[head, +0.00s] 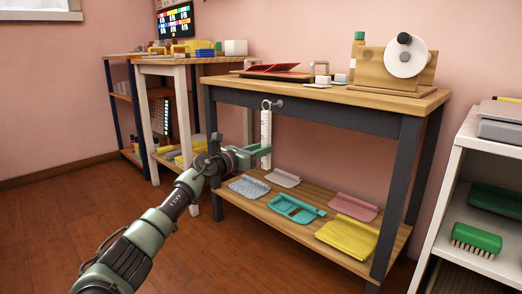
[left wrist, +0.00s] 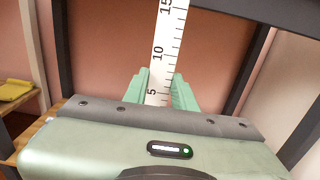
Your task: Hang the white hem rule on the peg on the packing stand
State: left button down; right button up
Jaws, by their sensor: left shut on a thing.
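The white hem rule (head: 266,130) hangs upright in front of the packing stand (head: 330,112), with its ring (head: 267,104) at the top. The ring is at the peg (head: 280,103) on the stand's dark front rail; I cannot tell whether it is around the peg or just in front of it. My left gripper (head: 262,151) is shut on the lower part of the rule. In the left wrist view the rule (left wrist: 166,50) rises between the green fingers (left wrist: 160,93), its numbers showing. The right gripper is out of view.
A white shelf unit (head: 446,170) stands at right. The wooden floor at left is clear.

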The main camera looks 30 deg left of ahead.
pick_arm(q)
jog(key=shift+r, duration=0.1)
dwell(0.6)
jog(key=shift+w, duration=0.1)
jog(key=shift+w+d+b, duration=0.2)
jog(key=shift+w+b, duration=0.1)
jog(key=shift+w, duration=0.4)
jog(key=shift+w+d+b, duration=0.15)
jog(key=shift+w+b, duration=0.1)
jog(key=shift+w, duration=0.4)
jog(key=shift+p, duration=0.3)
dwell(0.3)
jog(key=shift+w+b, duration=0.7)
jog(key=shift+w, duration=0.05)
